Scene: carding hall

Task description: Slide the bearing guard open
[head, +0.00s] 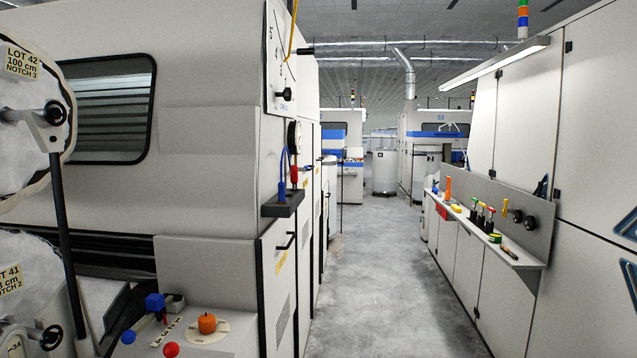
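I cannot make out which part is the bearing guard. The large cream carding machine (205,130) fills the left side, with a dark slatted window (110,110). A low ledge (200,342) at the bottom carries an orange knob (207,323) on a round dial, a blue block, and blue and red balls. Neither of my grippers shows in the head view.
White rolls labelled LOT 42 (22,62) and LOT 41 (10,280) stand at the left edge. A concrete aisle (375,270) runs clear down the middle. At right, a narrow shelf (520,262) with several tools juts from tall cream cabinets (590,120).

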